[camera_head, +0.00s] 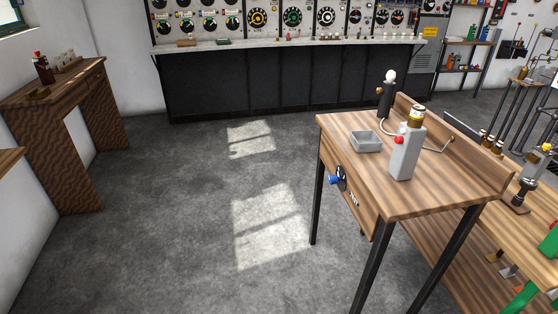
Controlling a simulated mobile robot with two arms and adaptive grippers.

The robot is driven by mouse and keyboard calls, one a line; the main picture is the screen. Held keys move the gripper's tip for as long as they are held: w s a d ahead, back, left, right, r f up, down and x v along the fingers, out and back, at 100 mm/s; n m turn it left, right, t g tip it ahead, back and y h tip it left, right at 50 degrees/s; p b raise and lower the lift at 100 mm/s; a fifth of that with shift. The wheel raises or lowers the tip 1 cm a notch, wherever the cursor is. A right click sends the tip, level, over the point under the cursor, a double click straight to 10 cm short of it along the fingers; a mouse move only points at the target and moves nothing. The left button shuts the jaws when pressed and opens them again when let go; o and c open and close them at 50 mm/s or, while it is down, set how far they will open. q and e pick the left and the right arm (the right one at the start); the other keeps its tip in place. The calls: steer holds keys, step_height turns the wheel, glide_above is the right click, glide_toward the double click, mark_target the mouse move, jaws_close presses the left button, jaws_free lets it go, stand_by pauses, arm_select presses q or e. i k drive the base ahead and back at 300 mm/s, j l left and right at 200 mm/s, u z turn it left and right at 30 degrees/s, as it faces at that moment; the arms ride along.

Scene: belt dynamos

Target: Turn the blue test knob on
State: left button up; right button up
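The blue test knob (335,180) sticks out from the left-facing front panel of a small wooden table (440,195) with black legs. A dark plate sits behind the knob, and a small dark label with light lettering is on the panel to its right. From here I cannot tell the knob's setting. Neither of my grippers shows in the head view, so nothing is seen touching the knob.
On the table stand a grey box (365,141), a grey device (405,150) with a red button, and a dark post with a white bulb (389,77). A workbench (535,215) adjoins on the right. The grey floor (200,200) left of the table is clear.

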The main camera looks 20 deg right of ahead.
mark_target(333, 179)
steer(key=i+j, duration=0.1)
steer(key=i, duration=0.4)
steer(key=i+z, duration=0.15)
steer(key=i, duration=0.4)
steer(key=i+j, duration=0.2)
steer(key=i, duration=0.3)
steer(key=i+j+z, duration=0.1)
steer(key=i+z, duration=0.15)
steer(key=z, duration=0.25)
steer(key=i+j+z, duration=0.2)
steer(key=z, duration=0.25)
steer(key=i+j+z, duration=0.25)
steer(key=z, duration=0.25)
steer(key=i+j+z, duration=0.2)
steer(key=j+z, duration=0.25)
steer(key=l, duration=0.1)
